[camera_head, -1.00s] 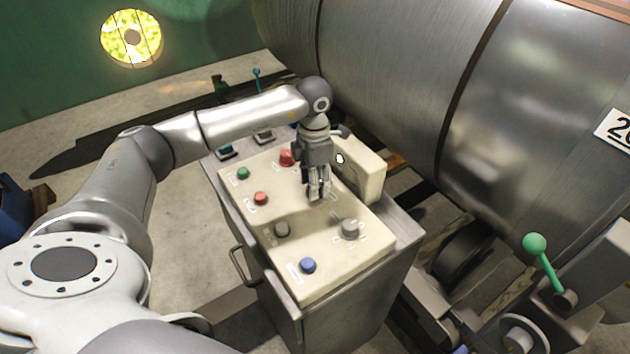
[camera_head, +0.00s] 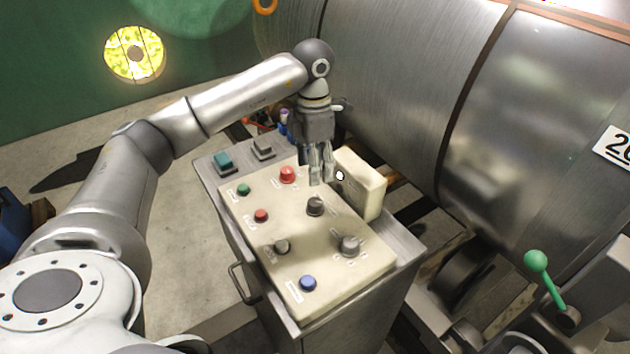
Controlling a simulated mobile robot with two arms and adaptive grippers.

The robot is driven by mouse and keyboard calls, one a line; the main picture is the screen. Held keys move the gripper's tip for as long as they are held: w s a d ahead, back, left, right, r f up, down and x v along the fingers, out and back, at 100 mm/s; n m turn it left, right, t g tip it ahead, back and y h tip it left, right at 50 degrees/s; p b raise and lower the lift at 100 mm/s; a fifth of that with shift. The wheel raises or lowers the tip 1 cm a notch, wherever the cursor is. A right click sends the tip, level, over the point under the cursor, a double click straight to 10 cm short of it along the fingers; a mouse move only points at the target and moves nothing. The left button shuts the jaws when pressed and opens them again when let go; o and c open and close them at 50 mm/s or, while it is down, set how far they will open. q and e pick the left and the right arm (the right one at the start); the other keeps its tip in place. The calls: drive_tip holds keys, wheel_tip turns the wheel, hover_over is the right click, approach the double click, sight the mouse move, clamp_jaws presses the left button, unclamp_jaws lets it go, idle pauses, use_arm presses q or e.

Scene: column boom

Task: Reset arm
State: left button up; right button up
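My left gripper (camera_head: 321,180) points down above the back right part of the beige control panel (camera_head: 300,240). Its fingers look close together, with nothing seen between them; whether they are fully shut is unclear. A black knob (camera_head: 315,206) stands just below the fingertips in the picture, apart from them. The panel also bears a red button (camera_head: 288,174), a second red button (camera_head: 261,215), a green button (camera_head: 243,190), a blue button (camera_head: 308,283), a grey knob (camera_head: 349,245) and a dark knob (camera_head: 282,246). My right gripper is not in view.
A large metal cylinder (camera_head: 400,80) lies behind and right of the panel. A green-knobbed lever (camera_head: 536,261) is at the right. A handle (camera_head: 240,283) juts from the cabinet's left side.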

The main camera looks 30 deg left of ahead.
use_arm(q)
drive_tip(key=shift+r, duration=0.85)
